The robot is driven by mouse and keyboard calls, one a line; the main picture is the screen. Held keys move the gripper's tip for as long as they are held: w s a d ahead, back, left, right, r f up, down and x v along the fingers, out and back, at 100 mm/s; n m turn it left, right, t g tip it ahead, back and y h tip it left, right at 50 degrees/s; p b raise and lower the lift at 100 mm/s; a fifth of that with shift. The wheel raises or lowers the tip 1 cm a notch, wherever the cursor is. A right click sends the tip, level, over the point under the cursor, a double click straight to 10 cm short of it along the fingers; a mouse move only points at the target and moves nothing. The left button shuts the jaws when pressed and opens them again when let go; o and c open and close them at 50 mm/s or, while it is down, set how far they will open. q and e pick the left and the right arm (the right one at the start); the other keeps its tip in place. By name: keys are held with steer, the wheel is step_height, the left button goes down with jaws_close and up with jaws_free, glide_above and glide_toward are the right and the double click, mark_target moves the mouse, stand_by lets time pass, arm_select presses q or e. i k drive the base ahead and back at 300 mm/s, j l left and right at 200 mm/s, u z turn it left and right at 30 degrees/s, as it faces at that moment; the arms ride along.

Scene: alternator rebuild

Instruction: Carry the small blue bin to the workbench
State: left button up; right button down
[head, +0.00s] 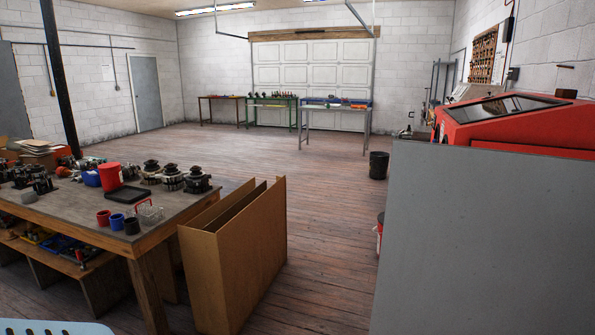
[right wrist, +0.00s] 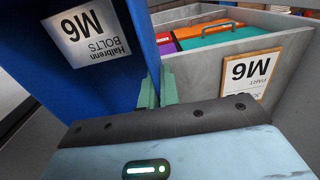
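A blue bin (right wrist: 55,75) with an upside-down "M6 BOLTS" label fills the upper left of the right wrist view. My right gripper (right wrist: 158,86) has its green fingers close together at the bin's right edge, with blue wall showing between them; it looks shut on that wall. The bin's inside and far side are hidden. My left gripper is in no view. In the head view, a wooden workbench (head: 72,202) stands at the near left, with alternator parts, a red container (head: 110,177) and small cups on it. More benches stand at the far wall, including a grey one (head: 336,109).
A grey container (right wrist: 220,80) labelled M6 is close right of the blue bin, with coloured boxes inside. A large cardboard box (head: 245,255) stands beside the wooden workbench. A grey panel (head: 480,245) and red cabinet (head: 520,125) block the right. The middle floor is open.

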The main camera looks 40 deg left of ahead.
mark_target(87, 208)
steer(key=u, duration=2.75)
steer(key=i+u, duration=0.3)
steer(key=i+l+u, duration=0.1)
steer(key=i+u, duration=0.25)
steer(key=i+l, duration=0.25)
steer(key=i, duration=0.25)
steer(key=i+l, duration=0.2)
steer(key=i, duration=0.3)
steer(key=i+l, duration=0.25)
steer(key=i, duration=0.2)
steer(key=i+l, duration=0.2)
steer(key=i, duration=0.3)
steer(key=i+l, duration=0.25)
steer(key=i, duration=0.25)
steer(key=i+l, duration=0.2)
steer(key=i, duration=0.3)
